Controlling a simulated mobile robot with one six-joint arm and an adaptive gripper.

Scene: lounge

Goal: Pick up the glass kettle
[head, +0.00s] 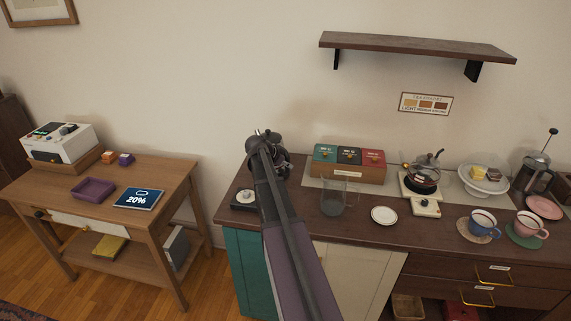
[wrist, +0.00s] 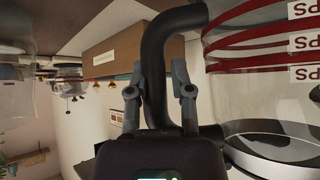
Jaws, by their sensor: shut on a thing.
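The glass kettle (wrist: 245,85) fills the right of the wrist view, which is upside down. It is clear glass with red bands, a metal rim and a black curved handle (wrist: 155,45). My gripper (wrist: 158,92) is shut on this handle, one finger on each side. In the head view my gripper (head: 266,137) is at the left part of the long counter, and my arm hides most of the kettle. The kettle's bottom is out of the wrist view, so I cannot tell whether it touches anything.
On the dark counter (head: 362,233) a small device (head: 244,199) stands left of my arm. A shelf (head: 415,48) hangs above.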

